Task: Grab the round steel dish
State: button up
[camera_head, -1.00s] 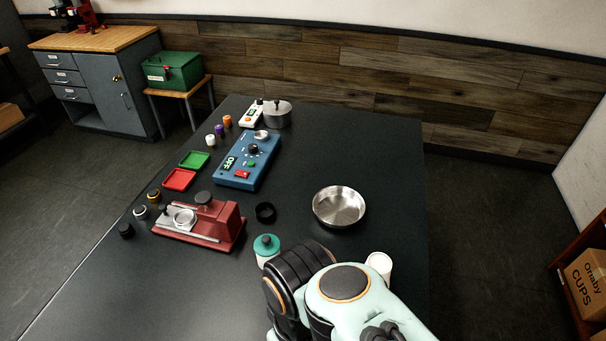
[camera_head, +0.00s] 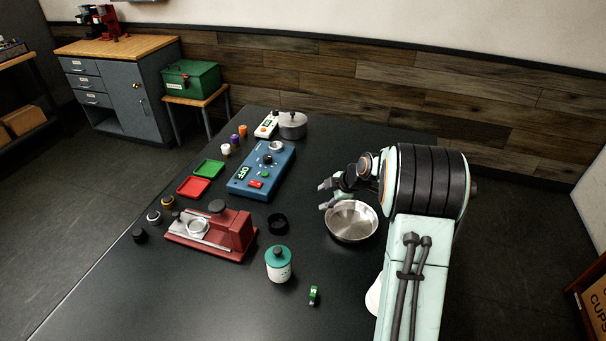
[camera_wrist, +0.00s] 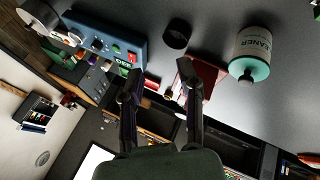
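The round steel dish (camera_head: 352,222) is a shallow shiny bowl standing upright on the right part of the black table in the head view. My gripper (camera_head: 324,196) is above the dish's upper left rim, with its fingers pointing left. In the wrist view my gripper (camera_wrist: 162,92) shows two dark fingers spread apart with nothing between them. The dish is not visible in the wrist view. I cannot tell whether the gripper touches the dish.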

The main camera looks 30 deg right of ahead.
aim_at(348, 239)
jog(key=s+d+f+m, duration=0.1)
jog(key=s+d+f, duration=0.1)
jog(key=f, duration=0.1)
jog(key=s+d+f+g, duration=0.1)
jog(key=s+d+f, duration=0.1)
jog(key=f, duration=0.1)
jog(key=s+d+f+m, duration=0.1)
jog(key=s+d+f, duration=0.1)
jog(key=f, duration=0.2)
jog(key=shift+s+d+m, duration=0.1)
jog(key=shift+d+m, duration=0.15)
jog(key=shift+m, duration=0.05)
jog(key=shift+d+f, duration=0.2)
jog(key=shift+f, duration=0.05)
jog(key=x, duration=0.6)
jog(key=shift+a, duration=0.1)
grip_shut()
